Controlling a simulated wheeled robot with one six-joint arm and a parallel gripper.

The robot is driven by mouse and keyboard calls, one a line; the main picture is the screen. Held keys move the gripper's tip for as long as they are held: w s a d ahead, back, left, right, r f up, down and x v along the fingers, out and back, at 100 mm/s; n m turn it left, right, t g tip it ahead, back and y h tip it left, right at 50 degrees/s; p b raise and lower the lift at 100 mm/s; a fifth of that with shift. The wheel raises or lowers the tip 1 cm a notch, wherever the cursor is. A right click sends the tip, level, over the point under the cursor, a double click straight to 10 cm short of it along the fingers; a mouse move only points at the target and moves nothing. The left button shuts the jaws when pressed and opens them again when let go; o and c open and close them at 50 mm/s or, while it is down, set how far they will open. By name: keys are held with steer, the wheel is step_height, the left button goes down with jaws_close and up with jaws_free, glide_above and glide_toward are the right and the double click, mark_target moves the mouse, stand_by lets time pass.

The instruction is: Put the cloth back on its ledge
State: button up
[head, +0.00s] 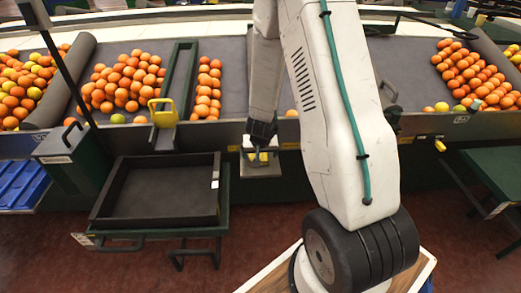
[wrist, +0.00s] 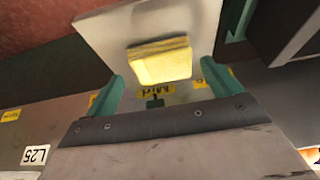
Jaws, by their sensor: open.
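The folded yellow cloth (wrist: 163,62) lies flat on the pale ledge plate (wrist: 105,32) in the wrist view. In the head view the cloth (head: 256,159) is a small yellow patch on the ledge (head: 251,172) below the conveyor's front edge, partly hidden by my gripper. My gripper (wrist: 164,80) is open, with its two teal fingers reaching toward the cloth from either side. Gaps show between the fingers and the cloth, and nothing is held. In the head view my gripper (head: 263,146) is right at the ledge, and its fingers are hard to make out.
A yellow "Mid" label (wrist: 155,91) is by the ledge. A black tray (head: 160,190) stands to its left, near a dark green box (head: 73,155). Orange piles (head: 125,80) lie on the grey conveyor above. A yellow-handled divider (head: 163,112) stands left of my arm.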

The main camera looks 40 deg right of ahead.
steer(key=s+a+r+n+t+y, duration=0.1)
steer(key=s+a+r+n+y, duration=0.1)
steer(key=a+r, duration=0.8)
steer(key=s+a+r+n+y, duration=0.25)
steer(key=a+r, duration=0.35)
steer(key=r, duration=0.7)
steer(key=s+r+g, duration=0.1)
steer(key=s+r, duration=0.2)
steer(key=s, duration=0.4)
steer(key=s+a+r+n+g+h, duration=0.1)
steer(key=s+r, duration=0.3)
steer(key=s, duration=0.4)
steer(key=s+r+n+g+h, duration=0.1)
steer(key=s+r, duration=0.3)
steer(key=s, duration=0.4)
steer(key=shift+a+r, duration=0.15)
